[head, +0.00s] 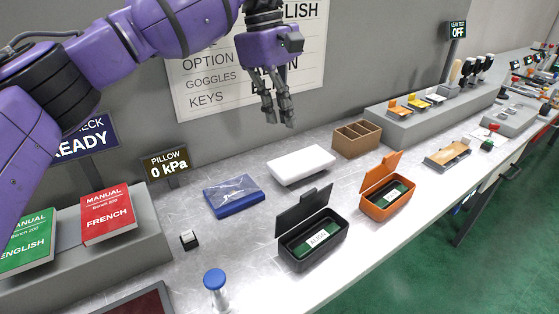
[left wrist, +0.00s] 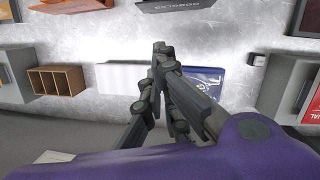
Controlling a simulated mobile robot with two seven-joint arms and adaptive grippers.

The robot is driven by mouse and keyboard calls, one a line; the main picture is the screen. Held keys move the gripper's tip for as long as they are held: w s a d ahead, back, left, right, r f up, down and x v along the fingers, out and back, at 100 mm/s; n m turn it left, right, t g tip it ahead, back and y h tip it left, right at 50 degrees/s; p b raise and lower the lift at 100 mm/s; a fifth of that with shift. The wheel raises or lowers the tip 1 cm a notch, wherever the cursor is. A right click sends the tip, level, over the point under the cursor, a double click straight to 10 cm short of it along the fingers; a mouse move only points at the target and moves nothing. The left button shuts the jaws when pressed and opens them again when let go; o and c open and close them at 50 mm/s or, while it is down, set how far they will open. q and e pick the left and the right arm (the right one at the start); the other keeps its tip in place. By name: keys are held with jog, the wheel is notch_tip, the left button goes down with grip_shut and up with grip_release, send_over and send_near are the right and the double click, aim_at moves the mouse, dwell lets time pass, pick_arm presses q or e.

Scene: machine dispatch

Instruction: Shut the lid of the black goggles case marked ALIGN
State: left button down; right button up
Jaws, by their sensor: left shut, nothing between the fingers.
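The black goggles case (head: 330,252) stands on the worktable in the head view, its lid (head: 304,208) raised at the back. Inside it lies a green piece with a white label reading ALIGN. My left gripper (head: 279,122) hangs above the table's back part, up and left of the case in the picture, in front of the wall sign. It is shut and empty. In the left wrist view my left gripper (left wrist: 159,46) shows its fingers close together, with a dark lid lettered GOGGLES (left wrist: 205,5) at the top edge, partly cut off. My right gripper is not in view.
An orange case (head: 374,207) with its lid raised stands right of the black one. Bare table surrounds the black case.

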pick_arm(q)
jog(key=s+a+m+y, duration=0.1)
jog(key=s+a, duration=0.1)
jog(key=p, duration=0.2)
send_over(306, 208)
jog(key=w+a, duration=0.3)
jog(key=w, duration=0.1)
notch_tip(306, 208, down, 10)
jog(key=shift+s+g, duration=0.25)
jog(key=shift+g, duration=0.05)
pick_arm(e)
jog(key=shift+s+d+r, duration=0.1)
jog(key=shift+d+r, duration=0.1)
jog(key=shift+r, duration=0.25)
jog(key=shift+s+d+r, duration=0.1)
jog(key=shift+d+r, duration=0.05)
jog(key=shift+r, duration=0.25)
pick_arm(q)
jog(key=shift+d, duration=0.1)
jog(key=shift+s+d+r, duration=0.15)
jog(key=shift+s, duration=0.1)
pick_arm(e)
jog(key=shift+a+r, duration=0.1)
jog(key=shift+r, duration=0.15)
